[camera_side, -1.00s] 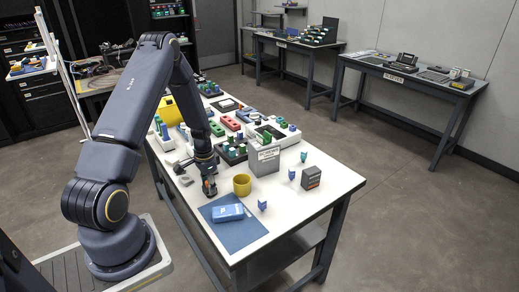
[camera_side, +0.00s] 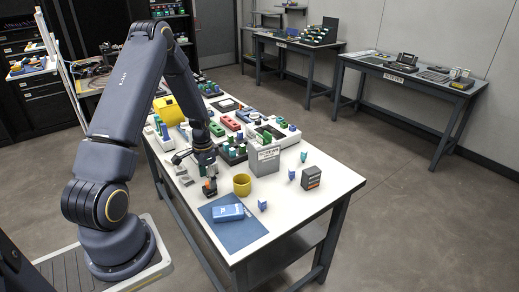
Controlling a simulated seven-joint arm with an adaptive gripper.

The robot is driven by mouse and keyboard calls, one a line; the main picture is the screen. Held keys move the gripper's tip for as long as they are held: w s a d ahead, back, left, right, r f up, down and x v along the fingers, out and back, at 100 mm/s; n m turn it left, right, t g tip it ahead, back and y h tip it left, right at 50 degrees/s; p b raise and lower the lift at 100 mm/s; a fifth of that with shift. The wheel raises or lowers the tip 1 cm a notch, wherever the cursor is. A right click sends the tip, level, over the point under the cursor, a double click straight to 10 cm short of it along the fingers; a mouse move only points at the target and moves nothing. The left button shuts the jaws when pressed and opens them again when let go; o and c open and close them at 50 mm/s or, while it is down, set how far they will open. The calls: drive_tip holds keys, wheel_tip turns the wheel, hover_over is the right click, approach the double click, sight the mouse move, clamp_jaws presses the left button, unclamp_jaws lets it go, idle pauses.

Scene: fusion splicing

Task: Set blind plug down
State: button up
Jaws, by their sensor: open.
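My gripper (camera_side: 208,176) is open over the white table, left of a yellow cup. A small dark and orange piece (camera_side: 210,188), which may be the blind plug, stands directly below the fingers, near the top edge of the blue mat. At this size I cannot tell whether the fingers touch it. Small blue pieces stand to the right, one (camera_side: 262,205) near the mat and one (camera_side: 292,174) farther back, with a teal one (camera_side: 303,157) beyond.
The yellow cup (camera_side: 242,188) stands close to my gripper's right. A blue case (camera_side: 229,212) lies on the blue mat (camera_side: 245,238).

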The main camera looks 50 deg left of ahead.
drive_tip(key=d+r+t, duration=0.1)
drive_tip(key=d+r, duration=0.3)
drive_tip(key=r, duration=0.4)
drive_tip(key=d+r+y, duration=0.1)
drive_tip(key=d+r, duration=0.3)
drive_tip(key=r, duration=0.3)
drive_tip(key=d+r+t, duration=0.1)
drive_tip(key=d+r, duration=0.3)
drive_tip(key=r, duration=0.4)
drive_tip(key=s+d+r+t, duration=0.1)
drive_tip(key=s+d+r, duration=0.3)
drive_tip(key=d, duration=0.3)
drive_tip(key=s+d+r+t+h, duration=0.1)
drive_tip(key=s+d+r+t, duration=0.1)
drive_tip(key=s+d+r, duration=0.2)
drive_tip(key=s+d, duration=0.2)
drive_tip(key=d, duration=0.1)
drive_tip(key=shift+t, duration=0.3)
